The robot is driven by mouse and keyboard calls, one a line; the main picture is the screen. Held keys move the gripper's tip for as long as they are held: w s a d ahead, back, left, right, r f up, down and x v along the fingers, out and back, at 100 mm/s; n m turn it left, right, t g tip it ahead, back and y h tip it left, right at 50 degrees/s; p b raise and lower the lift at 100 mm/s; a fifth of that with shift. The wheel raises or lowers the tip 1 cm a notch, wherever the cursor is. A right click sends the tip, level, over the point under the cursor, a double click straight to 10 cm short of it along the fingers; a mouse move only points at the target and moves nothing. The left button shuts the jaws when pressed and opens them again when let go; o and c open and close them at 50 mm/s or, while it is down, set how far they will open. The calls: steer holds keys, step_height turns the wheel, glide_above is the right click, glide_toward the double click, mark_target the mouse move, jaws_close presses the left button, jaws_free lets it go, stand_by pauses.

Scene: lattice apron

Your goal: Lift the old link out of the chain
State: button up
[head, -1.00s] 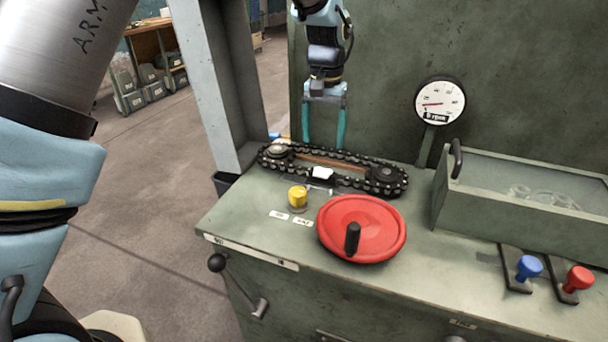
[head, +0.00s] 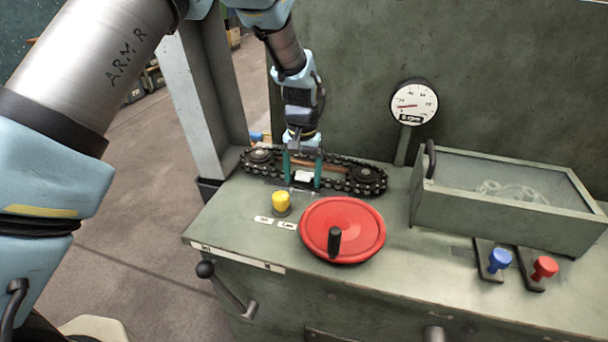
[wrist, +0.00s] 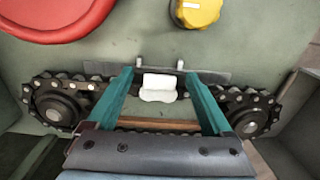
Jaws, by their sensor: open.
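The black chain (head: 343,188) runs in a long loop around two sprockets on the green bench. A white link (head: 303,177) sits in the near run of the chain; it also shows in the wrist view (wrist: 158,87). My gripper (head: 303,184) points down over the chain with its two teal fingers apart. In the wrist view my gripper (wrist: 157,72) has one fingertip on each side of the white link, with a gap to both. The fingers hold nothing. I cannot tell how far the fingertips are above the bench.
A yellow knob (head: 281,202) and a red handwheel (head: 343,230) stand in front of the chain. A gauge (head: 414,103) rises behind, and a lidded glass-topped box (head: 508,200) is at right. A grey post (head: 203,100) stands close at left.

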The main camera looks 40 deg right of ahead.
jaws_close()
stand_by(0.6)
